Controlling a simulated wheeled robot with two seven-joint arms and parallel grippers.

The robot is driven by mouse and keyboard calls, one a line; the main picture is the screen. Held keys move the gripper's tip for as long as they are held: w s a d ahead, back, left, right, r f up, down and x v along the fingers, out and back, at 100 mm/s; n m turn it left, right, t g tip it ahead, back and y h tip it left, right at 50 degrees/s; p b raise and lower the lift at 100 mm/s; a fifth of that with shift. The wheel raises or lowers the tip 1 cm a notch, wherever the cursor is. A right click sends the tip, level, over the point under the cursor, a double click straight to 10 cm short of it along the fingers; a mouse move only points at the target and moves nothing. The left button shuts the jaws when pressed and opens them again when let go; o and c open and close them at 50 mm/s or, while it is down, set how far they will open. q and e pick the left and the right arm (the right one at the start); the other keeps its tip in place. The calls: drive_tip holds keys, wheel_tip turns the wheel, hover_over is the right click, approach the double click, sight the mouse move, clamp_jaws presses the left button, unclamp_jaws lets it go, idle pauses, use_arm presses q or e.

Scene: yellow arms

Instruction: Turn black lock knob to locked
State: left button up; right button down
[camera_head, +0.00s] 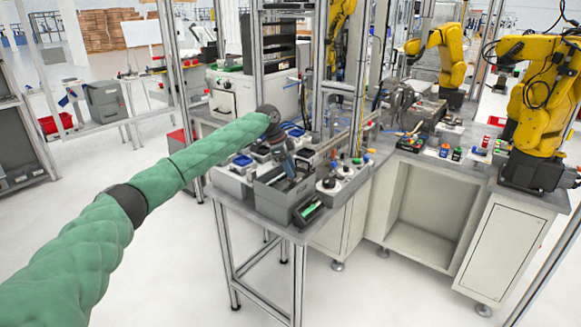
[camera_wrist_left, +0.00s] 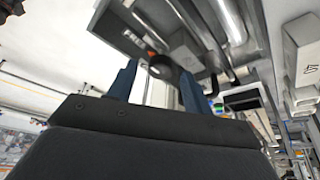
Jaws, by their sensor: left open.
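My left gripper (camera_head: 287,163) hangs over the workbench at the end of the green-sleeved arm. In the left wrist view its two blue fingers (camera_wrist_left: 158,88) stand apart with a gap between them. A dark round knob-like part (camera_wrist_left: 160,67) shows beyond the fingertips, between them; I cannot tell how far off it is or whether it is the lock knob. In the head view a black knob (camera_head: 328,183) sits on a white box at the bench's front right, to the right of the gripper. Its marking is too small to read. My right gripper is not in view.
Grey bins (camera_head: 279,194) and a small device with a green screen (camera_head: 309,210) crowd the bench's front corner. Metal posts (camera_head: 319,70) rise behind. Yellow robot arms (camera_head: 543,95) stand over the right bench. Open floor (camera_head: 165,260) lies at the left.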

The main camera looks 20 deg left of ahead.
use_arm(q)
drive_tip(key=shift+d+f, duration=0.1)
drive_tip(key=shift+f, duration=0.3)
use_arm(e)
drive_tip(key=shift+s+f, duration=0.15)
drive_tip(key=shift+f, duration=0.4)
use_arm(q)
drive_tip(key=c, duration=1)
drive_tip(key=shift+o, duration=0.2)
